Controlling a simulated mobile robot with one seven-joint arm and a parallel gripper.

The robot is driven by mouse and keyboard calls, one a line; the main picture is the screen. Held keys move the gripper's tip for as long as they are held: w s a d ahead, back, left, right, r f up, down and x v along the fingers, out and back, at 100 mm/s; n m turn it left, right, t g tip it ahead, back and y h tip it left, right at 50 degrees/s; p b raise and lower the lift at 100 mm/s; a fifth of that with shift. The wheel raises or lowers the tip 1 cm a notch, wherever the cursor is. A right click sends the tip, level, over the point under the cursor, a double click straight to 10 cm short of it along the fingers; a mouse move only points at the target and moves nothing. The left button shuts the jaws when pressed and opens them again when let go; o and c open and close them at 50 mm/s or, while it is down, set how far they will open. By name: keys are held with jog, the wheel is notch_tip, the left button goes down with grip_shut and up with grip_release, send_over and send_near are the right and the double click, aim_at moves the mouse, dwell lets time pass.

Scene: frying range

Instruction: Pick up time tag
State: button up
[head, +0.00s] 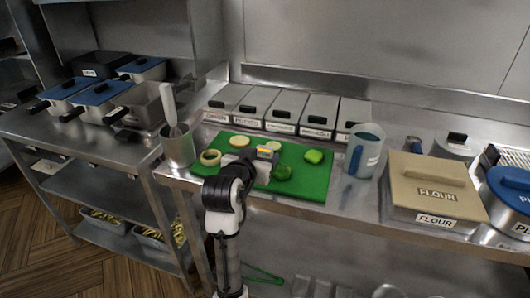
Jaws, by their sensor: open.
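My gripper (262,165) is over the green cutting board (318,180), reaching in from the front of the counter. It is open, though its fingers are small and hard to make out. A small piece with a yellow and pale face (267,151) shows right at the gripper's end. I cannot tell whether it is the time tag, or whether it touches the fingers. No other time tag is clear to me, and the arm hides part of the board.
Several cut vegetable pieces lie on the board, including a green one (314,156) and a dark green one (282,173). A metal pot (179,150) stands left, a clear jug (364,158) right, and a flour bin (434,185) beyond it. Lidded containers (284,111) line the back.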

aim_at(264, 150)
jog(key=shift+a+f+p+x, duration=0.15)
jog(key=shift+p+x, duration=0.3)
jog(key=shift+x, duration=0.9)
jog(key=shift+a+f+p+x, duration=0.15)
jog(key=shift+p+x, duration=0.25)
jog(key=shift+x, duration=0.95)
jog(key=c, duration=1.1)
jog(key=shift+c, duration=0.2)
